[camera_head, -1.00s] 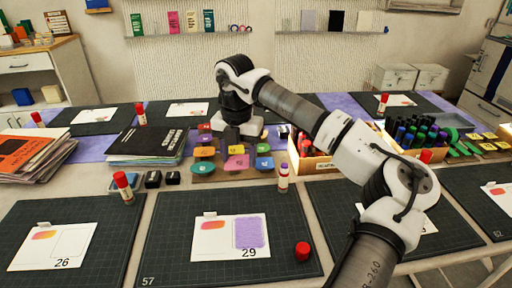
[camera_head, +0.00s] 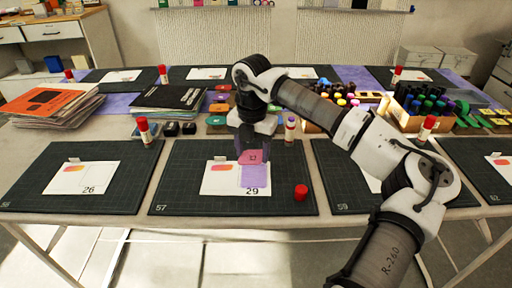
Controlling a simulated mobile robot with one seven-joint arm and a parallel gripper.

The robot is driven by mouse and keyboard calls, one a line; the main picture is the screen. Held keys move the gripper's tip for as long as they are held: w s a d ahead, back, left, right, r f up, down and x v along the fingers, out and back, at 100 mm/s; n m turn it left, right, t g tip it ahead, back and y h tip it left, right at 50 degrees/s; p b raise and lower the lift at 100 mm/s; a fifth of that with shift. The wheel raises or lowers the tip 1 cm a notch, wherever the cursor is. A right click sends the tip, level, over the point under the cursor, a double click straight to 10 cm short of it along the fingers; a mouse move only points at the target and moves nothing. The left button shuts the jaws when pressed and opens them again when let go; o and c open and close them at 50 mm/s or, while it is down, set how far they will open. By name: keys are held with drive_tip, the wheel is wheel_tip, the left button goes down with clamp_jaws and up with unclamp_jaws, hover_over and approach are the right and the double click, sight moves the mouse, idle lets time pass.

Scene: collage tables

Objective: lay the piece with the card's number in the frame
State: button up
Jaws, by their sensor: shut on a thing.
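My gripper (camera_head: 253,148) is shut on a pink piece (camera_head: 250,158) with a small dark number that I cannot read surely. It holds the piece above the upper part of the purple frame area (camera_head: 256,179), partly covering it. The frame area is on the right half of a white card (camera_head: 220,185) numbered 29, which also bears an orange-pink patch. The card lies on the dark cutting mat (camera_head: 180,185) marked 57. I cannot tell how high the piece is above the card.
A red cap (camera_head: 301,192) lies right of the card. An uncapped glue stick (camera_head: 290,131) stands behind it. Other coloured pieces (camera_head: 219,108) lie behind my gripper. Black folders (camera_head: 177,101) are at left, marker boxes (camera_head: 420,105) at right.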

sight(253, 175)
drive_tip(key=shift+f+b, duration=1.5)
drive_tip(key=shift+f, duration=1.55)
drive_tip(key=o, duration=0.7)
drive_tip(key=shift+r, duration=0.1)
wheel_tip(253, 175, up, 14)
drive_tip(key=shift+f, duration=0.15)
